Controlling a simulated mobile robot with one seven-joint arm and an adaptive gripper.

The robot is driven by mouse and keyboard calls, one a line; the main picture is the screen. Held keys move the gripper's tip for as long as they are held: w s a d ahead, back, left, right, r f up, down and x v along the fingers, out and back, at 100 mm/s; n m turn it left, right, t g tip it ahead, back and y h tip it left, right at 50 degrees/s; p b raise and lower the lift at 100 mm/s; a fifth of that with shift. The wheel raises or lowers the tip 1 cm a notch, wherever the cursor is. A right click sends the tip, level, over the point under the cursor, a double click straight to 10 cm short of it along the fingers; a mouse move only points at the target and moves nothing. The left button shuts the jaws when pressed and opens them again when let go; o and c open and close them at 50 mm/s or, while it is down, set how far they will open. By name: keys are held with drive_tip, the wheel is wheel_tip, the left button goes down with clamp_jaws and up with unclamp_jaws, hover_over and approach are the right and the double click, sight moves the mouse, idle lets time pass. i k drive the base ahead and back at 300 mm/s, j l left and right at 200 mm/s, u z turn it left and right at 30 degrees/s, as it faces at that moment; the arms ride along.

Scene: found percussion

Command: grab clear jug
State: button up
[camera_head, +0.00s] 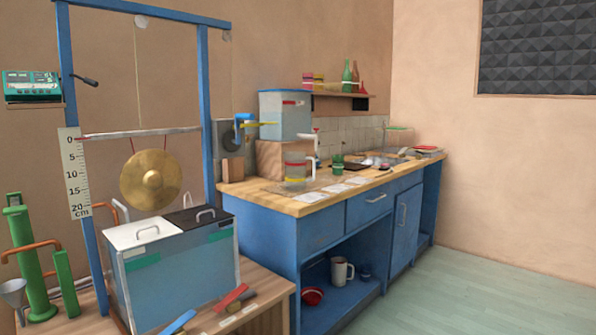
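The clear jug (293,173) stands upright near the front left end of the wooden counter. It is see-through, with a red band around it and a pale handle on its right side. A wooden block (268,160) with a blue-rimmed clear tank (285,118) on it stands just behind the jug. A tap-like white part hangs from the tank close above and right of the jug. My gripper is not in view.
White cards (335,188) and a small green cup (338,160) lie right of the jug on the counter (262,193). At front left, a gong (151,180) hangs in a blue frame above a lidded tank (180,280). The floor (480,290) at right is clear.

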sight(294, 162)
drive_tip(key=i+l+z, duration=0.25)
drive_tip(key=i, duration=0.55)
drive_tip(key=i+z, duration=0.25)
drive_tip(key=i, duration=0.55)
drive_tip(key=i+j+z, duration=0.25)
drive_tip(key=i, duration=0.55)
